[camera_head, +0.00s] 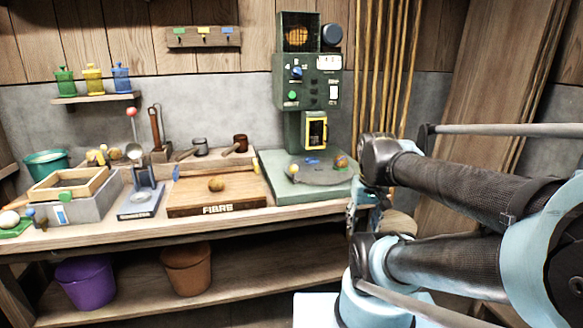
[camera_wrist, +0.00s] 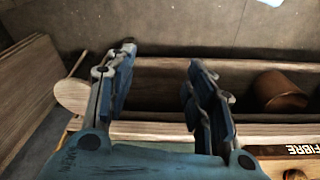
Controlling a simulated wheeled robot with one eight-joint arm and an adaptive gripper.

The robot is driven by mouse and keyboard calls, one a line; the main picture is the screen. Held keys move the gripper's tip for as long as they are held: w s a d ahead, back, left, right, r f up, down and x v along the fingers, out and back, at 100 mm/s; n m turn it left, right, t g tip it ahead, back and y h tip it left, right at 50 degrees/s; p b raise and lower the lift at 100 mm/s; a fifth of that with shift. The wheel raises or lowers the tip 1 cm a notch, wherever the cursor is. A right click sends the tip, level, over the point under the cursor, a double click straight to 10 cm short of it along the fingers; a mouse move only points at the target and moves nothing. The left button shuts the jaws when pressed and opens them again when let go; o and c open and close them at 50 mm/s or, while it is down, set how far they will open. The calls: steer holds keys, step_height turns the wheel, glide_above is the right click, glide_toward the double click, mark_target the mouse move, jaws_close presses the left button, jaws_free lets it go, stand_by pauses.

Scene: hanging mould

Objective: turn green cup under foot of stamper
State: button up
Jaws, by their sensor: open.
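The stamper (camera_head: 305,90) is a tall green machine at the back of the bench, with a yellow-framed opening at its lower front. Below it, a dark round plate (camera_head: 318,174) lies on a green base (camera_head: 277,190). Small yellow, blue and orange-brown items sit around this plate. I cannot make out a green cup among them for certain. My gripper (camera_wrist: 160,58) is open and empty in the wrist view, pointing past the bench front towards the floor. In the head view my arm stands right of the green base and hides its right side.
A wooden FIBRE board (camera_head: 240,205) with a brown lump lies left of the green base. A brown bucket (camera_head: 187,269) and purple bucket (camera_head: 85,284) stand on the lower shelf. Green, yellow and blue canisters (camera_head: 92,80) stand on a wall shelf. Vertical rods (camera_head: 385,60) rise at the back.

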steer(key=w+a+r+g+h, duration=0.1)
steer(key=w+a+r, duration=0.3)
steer(key=w+r, duration=0.4)
steer(key=w+a+r, duration=0.4)
steer(key=w+r, duration=0.4)
steer(key=w+a+r+h, duration=0.1)
steer(key=w+a+r, duration=0.2)
steer(key=w+a, duration=0.45)
steer(key=w+a+r, duration=0.3)
steer(key=w+a, duration=0.4)
steer(key=a, duration=0.2)
steer(key=shift+n+g, duration=0.3)
steer(key=shift+g, duration=0.1)
steer(key=d+f, duration=0.1)
steer(key=f, duration=0.4)
steer(key=d+f, duration=0.1)
steer(key=f, duration=0.5)
steer(key=d+f, duration=0.1)
steer(key=f, duration=0.4)
steer(key=shift+s+d+f, duration=0.1)
steer(key=shift+d+f, duration=0.15)
steer(key=shift+f, duration=0.05)
